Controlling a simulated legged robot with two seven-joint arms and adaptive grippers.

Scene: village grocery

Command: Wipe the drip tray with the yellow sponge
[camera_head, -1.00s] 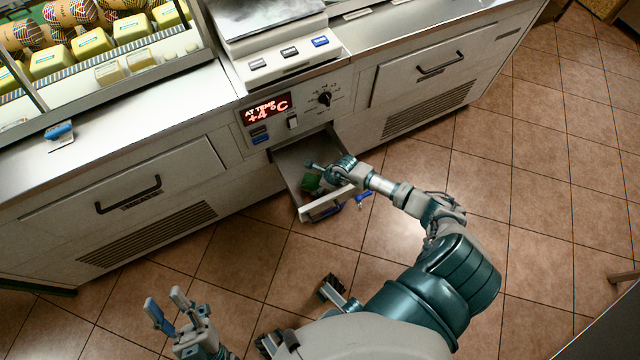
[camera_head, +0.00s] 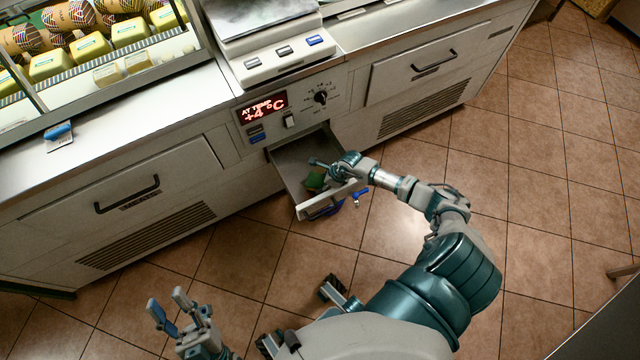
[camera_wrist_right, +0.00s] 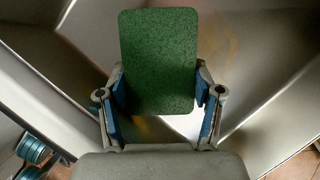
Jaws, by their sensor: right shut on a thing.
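The drip tray (camera_head: 288,167) is a grey pulled-out drawer under the temperature display in the head view. Its inner surface (camera_wrist_right: 270,45) fills much of the right wrist view, with faint yellowish smears. The sponge (camera_head: 315,180) shows its green scouring face; in the right wrist view this green face (camera_wrist_right: 158,60) stands between the fingers. Little or no yellow of it can be made out. My right gripper (camera_head: 334,176) is inside the tray, shut on the sponge. Whether the sponge touches the tray floor is unclear. My left gripper (camera_head: 168,306) is open and empty, low at the left.
The tray's front wall (camera_head: 325,201) stands close by my right wrist. A scale (camera_head: 275,60) sits on the counter above. A blue-handled scraper (camera_head: 60,135) lies on the counter at left, below a glass cheese case (camera_head: 110,60). The tiled floor is open at right.

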